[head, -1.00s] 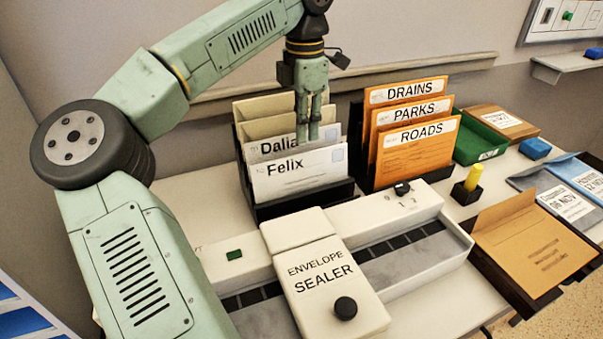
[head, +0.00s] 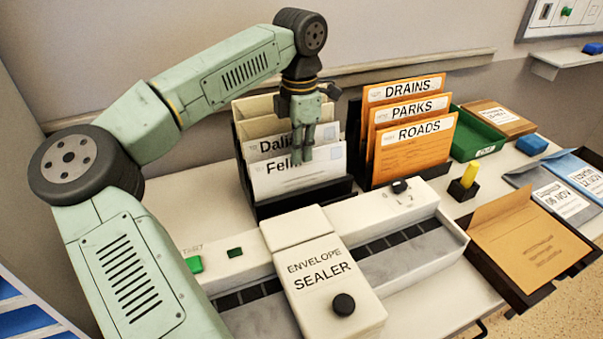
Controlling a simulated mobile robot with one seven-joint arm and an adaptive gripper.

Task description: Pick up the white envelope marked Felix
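The white envelope marked Felix (head: 315,174) stands upright at the front of the black rack (head: 303,200). Behind it stands the envelope marked Dalia (head: 265,146), with plain cream envelopes further back. My gripper (head: 302,157) points down over the Felix envelope's top edge, and its fingers hide the end of the name. The fingers look close together around the top edge. I cannot tell whether they are closed on the envelope or still apart.
The envelope sealer (head: 322,275) lies in front of the rack. To the right stands a rack of orange envelopes marked Drains, Parks and Roads (head: 413,148). A green tray (head: 478,140), a yellow-topped stamp (head: 468,178) and a brown envelope (head: 527,243) are further right.

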